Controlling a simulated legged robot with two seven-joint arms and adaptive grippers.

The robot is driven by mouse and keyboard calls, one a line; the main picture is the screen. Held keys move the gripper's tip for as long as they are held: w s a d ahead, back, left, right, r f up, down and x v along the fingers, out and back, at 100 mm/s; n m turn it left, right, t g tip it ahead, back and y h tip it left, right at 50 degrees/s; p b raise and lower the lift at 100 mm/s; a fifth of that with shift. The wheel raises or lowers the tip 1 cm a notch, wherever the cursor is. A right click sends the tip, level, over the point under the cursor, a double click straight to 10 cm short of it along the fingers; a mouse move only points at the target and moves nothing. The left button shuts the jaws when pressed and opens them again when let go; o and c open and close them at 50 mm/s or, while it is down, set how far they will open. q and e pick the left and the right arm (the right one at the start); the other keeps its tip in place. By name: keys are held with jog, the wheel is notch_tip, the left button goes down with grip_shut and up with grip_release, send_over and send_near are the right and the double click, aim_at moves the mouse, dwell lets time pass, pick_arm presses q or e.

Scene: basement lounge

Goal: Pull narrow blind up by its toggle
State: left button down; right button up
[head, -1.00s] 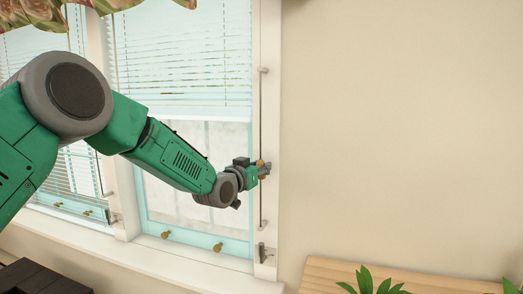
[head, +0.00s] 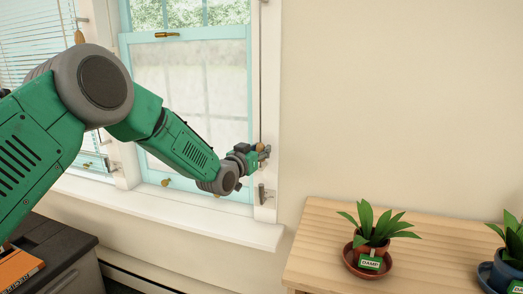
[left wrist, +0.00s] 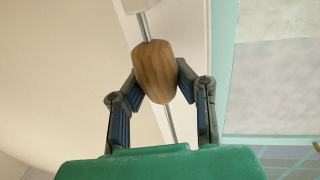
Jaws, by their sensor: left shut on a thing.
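The wooden toggle (head: 261,147) hangs on a thin vertical cord at the right side of the narrow window frame. The left wrist view shows this toggle (left wrist: 154,70) close up, with the cord running above and below it. My left gripper (head: 262,154) is shut on the toggle, one finger at each side. It is a little above the lower wall bracket. The narrow window's glass (head: 195,95) is uncovered as far up as the head view reaches. The narrow blind is not in view. My right gripper is not in view.
A second blind (head: 32,45) covers the left window, with its own wooden toggle (head: 79,38). The white sill (head: 200,222) runs below. A wooden table (head: 320,225) at right bears two potted plants (head: 372,235). A dark cabinet (head: 60,250) stands at lower left.

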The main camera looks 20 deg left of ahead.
pick_arm(q)
jog(key=shift+s+f, duration=0.1)
jog(key=shift+f, duration=0.4)
jog(key=c, duration=1.3)
grip_release()
jog(key=shift+c, duration=0.2)
jog(key=shift+o, duration=0.8)
jog(key=shift+r, duration=0.15)
jog(key=v, duration=1.2)
jog(key=shift+a, duration=0.1)
